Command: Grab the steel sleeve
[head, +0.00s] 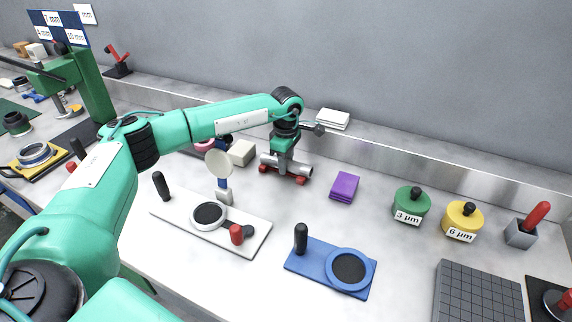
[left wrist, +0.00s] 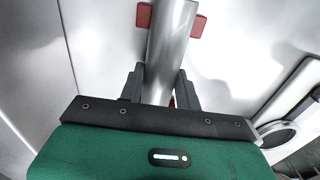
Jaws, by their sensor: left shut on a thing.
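The steel sleeve (head: 292,165) is a shiny silver cylinder lying on its side on red supports (head: 300,180) near the back of the bench. In the left wrist view the sleeve (left wrist: 170,45) runs up between the fingers, with a red support (left wrist: 198,24) on each side of it. My left gripper (head: 283,160) reaches down over the sleeve from above. Its dark fingers, also in the left wrist view (left wrist: 159,88), are shut on the sleeve. The sleeve still appears to be at its supports; I cannot tell any gap. My right gripper is not in view.
A cream block (head: 242,152) stands left of the sleeve and a purple pad (head: 344,187) lies to the right. In front are a white plate (head: 256,232) with a ring and a blue plate (head: 300,262). Green (head: 411,204) and yellow (head: 462,219) pots stand farther right.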

